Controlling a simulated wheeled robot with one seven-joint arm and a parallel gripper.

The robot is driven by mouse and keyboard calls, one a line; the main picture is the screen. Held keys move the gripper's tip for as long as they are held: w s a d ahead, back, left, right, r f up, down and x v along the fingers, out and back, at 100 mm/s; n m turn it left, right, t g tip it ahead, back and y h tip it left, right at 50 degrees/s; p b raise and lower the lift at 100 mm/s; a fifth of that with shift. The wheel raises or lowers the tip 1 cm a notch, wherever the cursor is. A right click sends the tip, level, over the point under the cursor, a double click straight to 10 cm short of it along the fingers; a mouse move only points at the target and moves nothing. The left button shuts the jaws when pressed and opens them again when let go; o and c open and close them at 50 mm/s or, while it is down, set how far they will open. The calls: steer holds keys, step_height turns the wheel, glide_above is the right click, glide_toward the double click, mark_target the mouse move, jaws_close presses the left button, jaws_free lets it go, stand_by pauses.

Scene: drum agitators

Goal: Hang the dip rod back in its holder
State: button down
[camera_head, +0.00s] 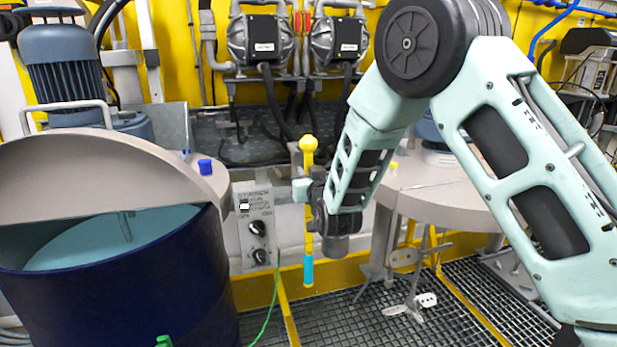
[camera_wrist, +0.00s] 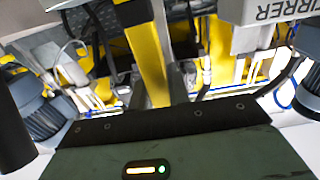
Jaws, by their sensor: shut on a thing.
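The dip rod (camera_head: 309,243) is a thin yellow rod with a yellow ball at its top and a light blue lower end. It hangs nearly upright in the middle of the head view, above the floor grating. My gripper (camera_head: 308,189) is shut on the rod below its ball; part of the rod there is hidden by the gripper. In the wrist view the yellow rod (camera_wrist: 147,55) runs down the middle, close to the camera. I cannot make out the rod's holder in either view.
A dark blue drum (camera_head: 120,285) with a half-open grey lid (camera_head: 95,185) stands at the left. A stirrer control box (camera_head: 254,225) is left of the rod. Two pumps (camera_head: 262,40) hang behind.

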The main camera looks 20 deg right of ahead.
mark_target(298, 164)
steer(key=shift+w, duration=0.55)
steer(key=shift+w+b, duration=0.8)
steer(key=shift+w, duration=1.35)
steer(key=shift+f+b, duration=0.3)
steer(key=shift+b, duration=0.4)
steer(key=shift+f+b, duration=0.3)
steer(key=shift+b, duration=0.15)
steer(key=c, duration=1.3)
jaws_free()
